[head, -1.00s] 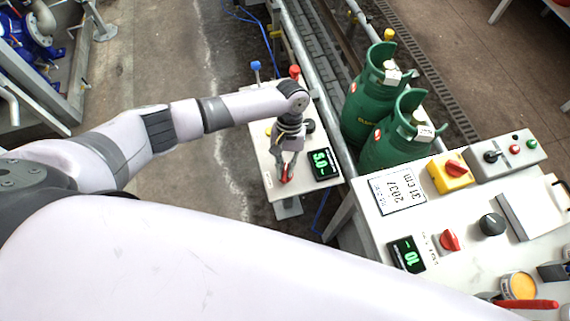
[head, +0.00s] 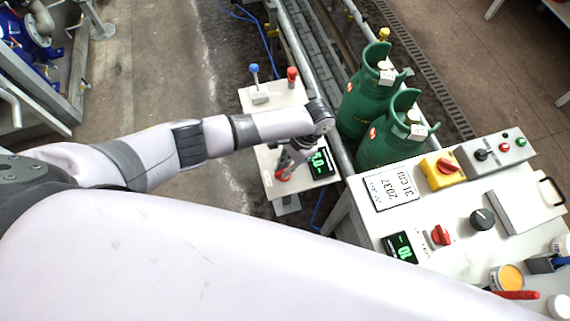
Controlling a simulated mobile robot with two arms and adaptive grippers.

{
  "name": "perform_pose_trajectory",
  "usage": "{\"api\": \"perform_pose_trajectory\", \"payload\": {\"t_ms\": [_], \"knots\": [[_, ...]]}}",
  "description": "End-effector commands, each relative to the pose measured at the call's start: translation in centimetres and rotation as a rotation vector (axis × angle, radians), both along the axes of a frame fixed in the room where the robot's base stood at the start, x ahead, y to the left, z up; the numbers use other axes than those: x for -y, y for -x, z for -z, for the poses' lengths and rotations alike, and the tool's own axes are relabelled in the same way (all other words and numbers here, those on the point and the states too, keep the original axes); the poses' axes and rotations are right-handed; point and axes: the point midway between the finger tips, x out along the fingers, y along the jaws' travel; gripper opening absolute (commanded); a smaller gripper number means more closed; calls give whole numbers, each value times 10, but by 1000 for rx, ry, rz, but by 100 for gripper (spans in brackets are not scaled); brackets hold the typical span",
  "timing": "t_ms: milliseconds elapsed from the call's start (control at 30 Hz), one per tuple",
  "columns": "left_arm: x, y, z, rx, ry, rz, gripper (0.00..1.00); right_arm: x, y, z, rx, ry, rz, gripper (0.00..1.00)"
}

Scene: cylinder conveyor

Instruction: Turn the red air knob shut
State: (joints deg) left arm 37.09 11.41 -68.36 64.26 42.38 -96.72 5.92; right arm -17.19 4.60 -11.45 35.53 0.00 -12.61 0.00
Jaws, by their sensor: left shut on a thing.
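The red knob (head: 282,177) sits on the small pale panel (head: 247,98) in the middle of the head view, left of the green cylinders. Only part of its red surface shows under my left gripper (head: 284,169). The gripper points down and is shut on the red knob; its wrist hides part of the panel. A black display with green digits (head: 320,163) is right of the knob, partly covered by the wrist. My right gripper is out of view.
A blue-topped part (head: 254,69) and a red-topped part (head: 292,73) stand at the panel's far end. Green cylinders (head: 368,103) stand close to the right. The right table (head: 455,262) carries another red knob (head: 440,235) and a yellow switch box (head: 436,178).

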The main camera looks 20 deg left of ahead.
Motion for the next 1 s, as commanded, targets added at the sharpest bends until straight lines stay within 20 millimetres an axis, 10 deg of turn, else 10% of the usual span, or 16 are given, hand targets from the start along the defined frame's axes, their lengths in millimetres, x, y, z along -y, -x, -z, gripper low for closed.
{"api": "perform_pose_trajectory", "payload": {"t_ms": [967, 1000], "knots": [[2, 0, 0, 2, 2, 234, 0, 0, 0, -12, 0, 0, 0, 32], [2, 0, 0, 2, 3, 234, 12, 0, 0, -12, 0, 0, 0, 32]]}}
